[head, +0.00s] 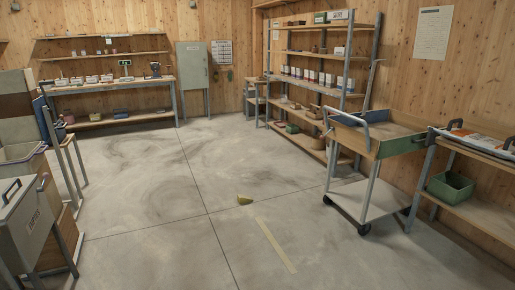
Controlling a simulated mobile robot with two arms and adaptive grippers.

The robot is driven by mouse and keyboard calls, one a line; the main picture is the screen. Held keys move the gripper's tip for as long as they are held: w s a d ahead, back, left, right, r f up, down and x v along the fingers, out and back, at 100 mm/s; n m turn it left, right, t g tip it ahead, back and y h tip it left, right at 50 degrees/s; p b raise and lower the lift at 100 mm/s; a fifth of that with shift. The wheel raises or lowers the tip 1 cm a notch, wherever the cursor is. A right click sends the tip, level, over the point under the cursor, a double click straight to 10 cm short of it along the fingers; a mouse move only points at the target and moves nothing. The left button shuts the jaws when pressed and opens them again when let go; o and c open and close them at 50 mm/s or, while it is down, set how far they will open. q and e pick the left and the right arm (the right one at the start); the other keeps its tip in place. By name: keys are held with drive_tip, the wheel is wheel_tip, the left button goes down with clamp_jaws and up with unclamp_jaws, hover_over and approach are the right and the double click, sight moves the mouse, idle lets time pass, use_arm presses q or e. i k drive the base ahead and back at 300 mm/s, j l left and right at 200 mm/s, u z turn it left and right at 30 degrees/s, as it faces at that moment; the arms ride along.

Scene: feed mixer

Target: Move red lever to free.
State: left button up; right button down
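I cannot make out a red lever in the head view. No feed mixer can be clearly identified either. Neither of my grippers is in view, so I cannot see whether they are open or shut.
A grey lidded bin (28,225) stands at the left edge. A trolley (372,203) and a side bench (475,215) with a green crate (450,187) stand right. A workbench (110,86), grey cabinet (193,67) and shelf rack (325,53) line the back.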

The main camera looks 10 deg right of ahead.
sight(322, 137)
drive_tip(key=i+l+z, duration=0.25)
drive_tip(key=i+z, duration=0.2)
drive_tip(key=i, duration=0.65)
drive_tip(key=i+j+z, duration=0.15)
drive_tip(key=i+z, duration=0.35)
drive_tip(key=i, duration=0.6)
